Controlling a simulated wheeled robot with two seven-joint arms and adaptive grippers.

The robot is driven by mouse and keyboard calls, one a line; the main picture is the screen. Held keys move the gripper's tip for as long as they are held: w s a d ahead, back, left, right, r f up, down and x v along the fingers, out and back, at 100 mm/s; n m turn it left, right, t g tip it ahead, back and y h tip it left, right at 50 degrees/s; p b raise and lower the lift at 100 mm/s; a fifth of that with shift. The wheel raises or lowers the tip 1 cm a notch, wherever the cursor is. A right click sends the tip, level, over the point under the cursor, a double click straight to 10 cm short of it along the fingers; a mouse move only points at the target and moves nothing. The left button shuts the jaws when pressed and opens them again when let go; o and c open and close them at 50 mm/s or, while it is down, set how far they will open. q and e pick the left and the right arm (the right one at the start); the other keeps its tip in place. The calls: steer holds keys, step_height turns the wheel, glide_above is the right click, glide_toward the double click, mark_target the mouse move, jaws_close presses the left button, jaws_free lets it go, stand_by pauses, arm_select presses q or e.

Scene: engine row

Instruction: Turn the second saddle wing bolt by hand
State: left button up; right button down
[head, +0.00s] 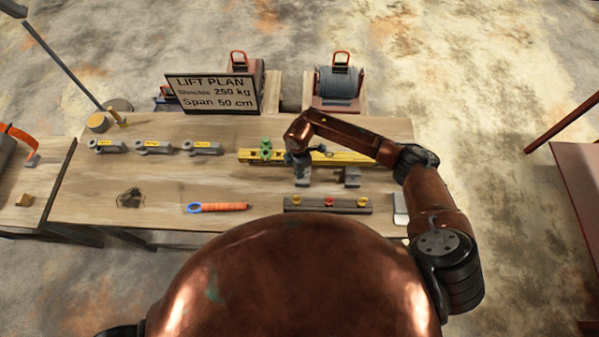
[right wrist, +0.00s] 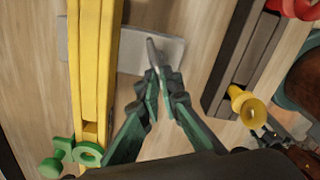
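In the head view a yellow beam (head: 345,157) lies across the bench, with a green saddle (head: 265,150) on its left part. In the right wrist view the green saddle (right wrist: 88,153) is at the lower left, with a round green knob beside it, next to the yellow beam (right wrist: 92,60). My right gripper (right wrist: 161,76) has its fingertips drawn together beside the beam, apart from this saddle. A thin grey upright edge stands at the tips; whether it is between them I cannot tell. In the head view my right gripper (head: 300,165) hides part of the beam. My left gripper is out of view.
Grey blocks (head: 351,178) stand in front of the beam. A dark rack (head: 328,205) with red and yellow knobs lies nearer me. Labelled shackles (head: 153,147), an orange-handled tool (head: 220,207) and a LIFT PLAN sign (head: 213,93) are around. The bench's front left is mostly clear.

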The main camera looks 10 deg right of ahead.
steer(key=m, duration=0.2)
steer(key=m+p, duration=0.1)
steer(key=w+m, duration=0.1)
steer(key=m, duration=0.1)
steer(key=shift+w+r+m+p, duration=0.1)
steer(key=shift+r+m+p, duration=0.2)
steer(key=shift+p, duration=0.1)
stand_by(0.3)
steer(key=c, duration=2.2)
jaws_free()
steer(key=shift+f, duration=0.15)
steer(key=shift+o, duration=0.2)
steer(key=shift+r, duration=0.2)
step_height(320, 180, up, 12)
steer(key=shift+f, duration=0.2)
